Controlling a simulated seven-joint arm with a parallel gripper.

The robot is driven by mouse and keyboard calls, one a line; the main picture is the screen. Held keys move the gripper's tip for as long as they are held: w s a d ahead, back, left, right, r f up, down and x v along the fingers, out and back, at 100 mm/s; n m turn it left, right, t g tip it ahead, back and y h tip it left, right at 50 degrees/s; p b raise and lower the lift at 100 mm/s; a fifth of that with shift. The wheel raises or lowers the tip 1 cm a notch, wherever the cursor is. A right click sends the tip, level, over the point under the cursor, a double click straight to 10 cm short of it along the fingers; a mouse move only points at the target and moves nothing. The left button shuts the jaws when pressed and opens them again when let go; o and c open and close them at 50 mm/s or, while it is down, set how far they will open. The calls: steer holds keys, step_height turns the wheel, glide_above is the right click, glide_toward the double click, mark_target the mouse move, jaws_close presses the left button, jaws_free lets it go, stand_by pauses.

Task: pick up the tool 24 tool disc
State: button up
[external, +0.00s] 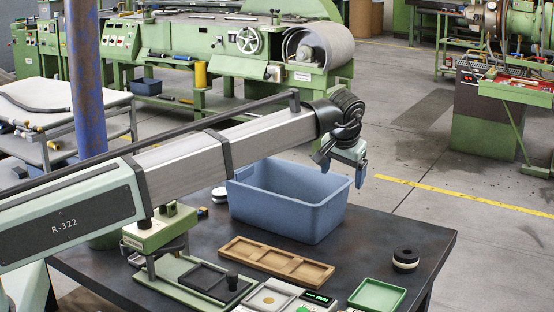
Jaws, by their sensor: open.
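My gripper (341,172) hangs from the end of my arm above the far right corner of the blue bin. Its two blue-grey fingers are apart, and I see nothing between them. A round black-and-white disc stack (405,260) stands on the right part of the dark table, apart from my gripper and lower than it. I cannot read any number on either, so I cannot tell which is the tool 24 tool disc.
The blue bin (285,215) stands at the table's back. A wooden tray (276,262) with compartments lies in front of it. A green tray (377,296), a small display device (318,298) and a green fixture (205,284) line the front. The table's right side is mostly clear.

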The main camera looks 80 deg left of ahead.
steer(key=s+a+n+g+h, duration=0.15)
steer(key=s+a+n, duration=0.25)
steer(key=s+a, duration=0.8)
steer(key=n+h, duration=0.3)
steer(key=n, duration=0.2)
glide_toward(221, 191)
step_height(221, 191, down, 9)
steer(key=shift+w+f, duration=0.1)
steer(key=shift+w, duration=0.05)
steer(key=shift+c, duration=0.5)
steer(key=c, duration=1.2)
steer(key=shift+c, duration=0.6)
steer(key=shift+r, duration=0.2)
